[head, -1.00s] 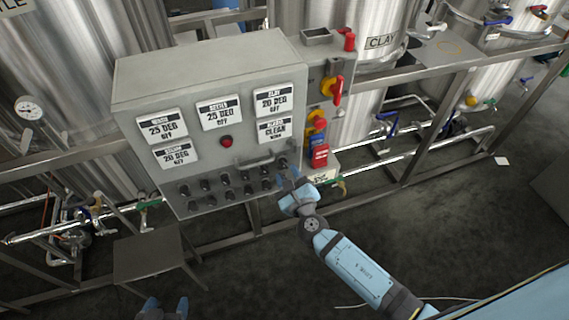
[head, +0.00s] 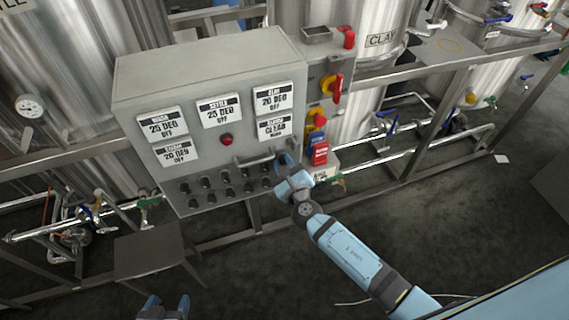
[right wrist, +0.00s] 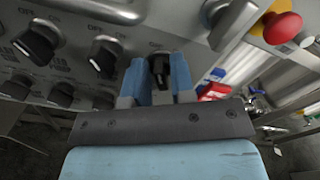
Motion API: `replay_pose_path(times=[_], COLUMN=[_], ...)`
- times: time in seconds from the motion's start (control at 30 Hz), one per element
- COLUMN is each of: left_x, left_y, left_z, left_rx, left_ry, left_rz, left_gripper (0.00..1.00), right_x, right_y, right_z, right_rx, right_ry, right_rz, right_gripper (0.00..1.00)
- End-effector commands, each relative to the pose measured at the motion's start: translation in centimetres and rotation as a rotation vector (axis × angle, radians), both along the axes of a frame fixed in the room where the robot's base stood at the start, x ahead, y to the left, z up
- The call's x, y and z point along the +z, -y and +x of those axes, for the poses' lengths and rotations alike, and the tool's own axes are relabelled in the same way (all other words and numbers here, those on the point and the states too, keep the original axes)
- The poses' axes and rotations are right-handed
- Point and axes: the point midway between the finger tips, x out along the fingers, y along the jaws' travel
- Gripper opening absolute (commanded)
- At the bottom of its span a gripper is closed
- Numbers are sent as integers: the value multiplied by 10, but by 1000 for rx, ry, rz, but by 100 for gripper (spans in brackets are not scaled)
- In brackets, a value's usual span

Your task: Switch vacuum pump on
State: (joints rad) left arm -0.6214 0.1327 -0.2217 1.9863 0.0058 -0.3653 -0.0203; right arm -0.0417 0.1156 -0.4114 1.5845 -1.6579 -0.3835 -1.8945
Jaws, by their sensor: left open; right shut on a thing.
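The grey control panel (head: 205,58) carries two rows of black rotary knobs along its lower front. My right gripper (head: 283,160) is at the right end of the upper row. In the right wrist view, the blue fingers of my right gripper (right wrist: 158,80) are shut on a black knob (right wrist: 158,66), one finger on each side. I cannot read which knob is the vacuum pump's. Neighbouring knobs (right wrist: 103,56) stand to the left. My left gripper (head: 166,302) is open and empty at the bottom edge of the head view, away from the panel.
A metal handle (head: 262,160) runs across the panel just above the knobs. A small metal platform (head: 150,252) stands below left. Steel tanks and pipes surround the panel.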

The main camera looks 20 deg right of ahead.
Motion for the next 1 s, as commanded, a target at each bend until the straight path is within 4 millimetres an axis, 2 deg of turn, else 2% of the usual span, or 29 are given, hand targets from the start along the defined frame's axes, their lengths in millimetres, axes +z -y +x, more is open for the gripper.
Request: replay_pose_path(times=[0.37,1.0], left_x=[-12,-43], left_y=[2,8], left_z=[0,2], left_rx=[-2,-16], left_ry=[-2,-1], left_rz=[-3,-11], left_gripper=[68,68], right_x=[-2,-2], right_y=[1,4], right_z=[0,0], right_rx=[0,0], right_ry=[-5,-26], right_rz=[183,768], right_gripper=[0,0])
